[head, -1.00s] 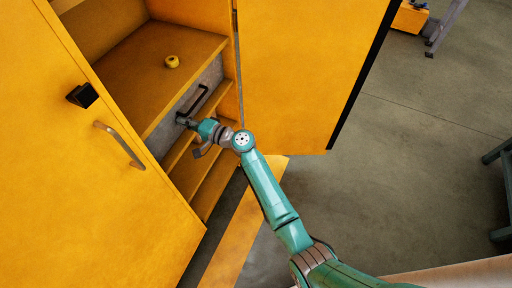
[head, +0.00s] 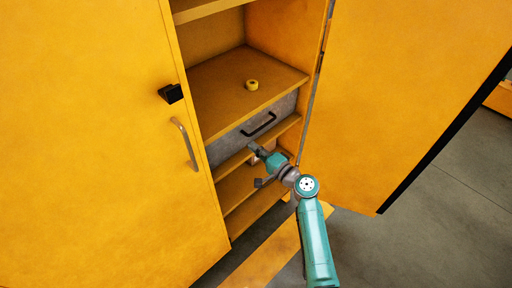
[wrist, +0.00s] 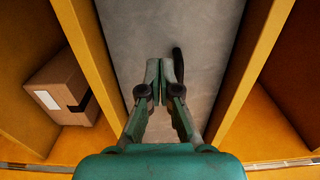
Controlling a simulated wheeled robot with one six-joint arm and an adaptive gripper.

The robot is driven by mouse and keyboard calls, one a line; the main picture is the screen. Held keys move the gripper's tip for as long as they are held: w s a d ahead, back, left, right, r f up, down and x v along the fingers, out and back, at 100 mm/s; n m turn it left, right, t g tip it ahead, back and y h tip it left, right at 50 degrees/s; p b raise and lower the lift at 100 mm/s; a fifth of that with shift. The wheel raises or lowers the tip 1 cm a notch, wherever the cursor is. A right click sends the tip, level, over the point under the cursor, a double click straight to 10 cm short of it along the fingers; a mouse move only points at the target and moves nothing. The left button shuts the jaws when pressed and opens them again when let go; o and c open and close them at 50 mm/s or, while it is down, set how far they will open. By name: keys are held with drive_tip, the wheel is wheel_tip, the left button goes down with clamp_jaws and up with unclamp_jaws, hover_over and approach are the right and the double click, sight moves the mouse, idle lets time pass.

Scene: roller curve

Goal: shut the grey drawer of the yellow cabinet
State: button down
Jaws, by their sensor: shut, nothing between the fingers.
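The yellow cabinet (head: 100,130) stands with its right side open. The grey drawer (head: 228,148) sits between two shelf boards, and its front looks about level with their edges; I see no clear gap. Its black bar handle (head: 258,125) is on the front. In the wrist view the grey front (wrist: 215,45) fills the middle, with the dark handle (wrist: 178,65) just right of my fingertips. My gripper (head: 254,148) is shut and empty, pointing at the drawer front just below the handle. Whether the tips touch the front I cannot tell.
A yellow ring-shaped item (head: 252,85) lies on the shelf above the drawer. A cardboard box (wrist: 62,88) sits in a neighbouring compartment in the wrist view. The open cabinet door (head: 410,90) stands to the right of my arm. Grey floor (head: 430,215) is free at the lower right.

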drive_tip(key=v, duration=0.9)
drive_tip(key=s+d+f+h, duration=0.3)
drive_tip(key=s+f, duration=0.1)
drive_tip(key=s, duration=0.5)
drive_tip(key=s+d+f+n+h, duration=0.1)
drive_tip(key=s+d+f+h, duration=0.2)
drive_tip(key=s+f, duration=0.35)
drive_tip(key=s+d+f+h, duration=0.3)
drive_tip(key=s, duration=0.7)
drive_tip(key=s+d+r+n+t+h, duration=0.1)
drive_tip(key=s+r+n, duration=0.3)
drive_tip(key=s+r, duration=0.5)
drive_tip(key=s+d+r+n+t+h, duration=0.1)
drive_tip(key=s+d+r+n+h, duration=0.1)
drive_tip(key=s+r, duration=0.7)
drive_tip(key=s+d+n, duration=0.1)
drive_tip(key=s+n, duration=0.1)
drive_tip(key=s, duration=0.3)
drive_tip(key=shift+s+d+h, duration=0.35)
drive_tip(key=shift+d+h, duration=0.05)
